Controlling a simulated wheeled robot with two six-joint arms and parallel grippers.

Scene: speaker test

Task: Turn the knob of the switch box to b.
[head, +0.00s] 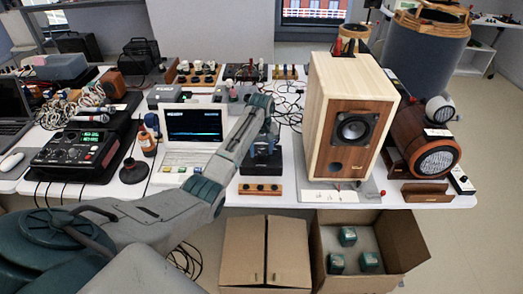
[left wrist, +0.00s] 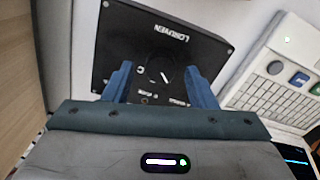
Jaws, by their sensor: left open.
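The switch box (head: 261,168) is a dark box on the white table, left of the large wooden speaker. In the left wrist view its black face (left wrist: 125,45) carries white lettering that appears upside down. The round black knob (left wrist: 166,78) has a slanted white pointer line. The small marks around it are too small or partly hidden to read surely. My left gripper (left wrist: 160,88) is open, with its blue fingers on either side of the knob in the picture; I cannot tell whether they touch it. In the head view the gripper (head: 265,133) is above the box. My right gripper is not in view.
A wooden speaker (head: 349,120) stands close on the right. A laptop (head: 192,130) stands left of the box. A wooden strip with dark knobs (head: 261,189) lies in front. Cables (head: 288,105) lie behind. Cardboard boxes (head: 243,253) stand on the floor below.

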